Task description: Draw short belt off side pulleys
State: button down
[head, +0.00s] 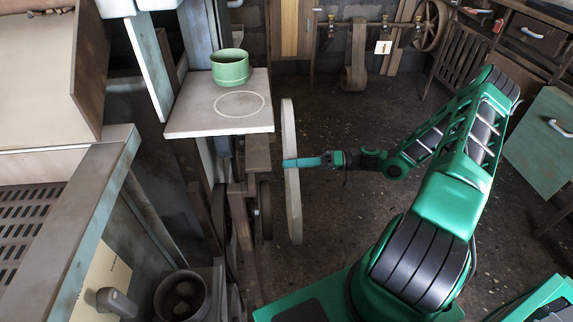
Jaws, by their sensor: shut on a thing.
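The short belt (291,205) is a pale, narrow upright loop at the centre of the head view, right of the machine. My gripper (290,163) reaches in from the right with its teal fingers across the belt, above its middle, and is shut on it. A dark round wheel (266,210), which looks like a side pulley, is partly visible left of the belt. A narrow strip of floor shows between belt and machine, so the belt looks apart from the wheel. The other side pulleys are hidden or too dark to make out.
A green pot (230,70) stands on a pale shelf (190,122) with a white ring, just left of the belt's top. A dark pot (182,297) is at lower left. A wheel and shaft (430,28) stand at the back.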

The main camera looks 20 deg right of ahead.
jog(key=shift+d, duration=0.2)
jog(key=v, duration=0.9)
dwell(0.5)
jog(key=shift+s+r, duration=0.1)
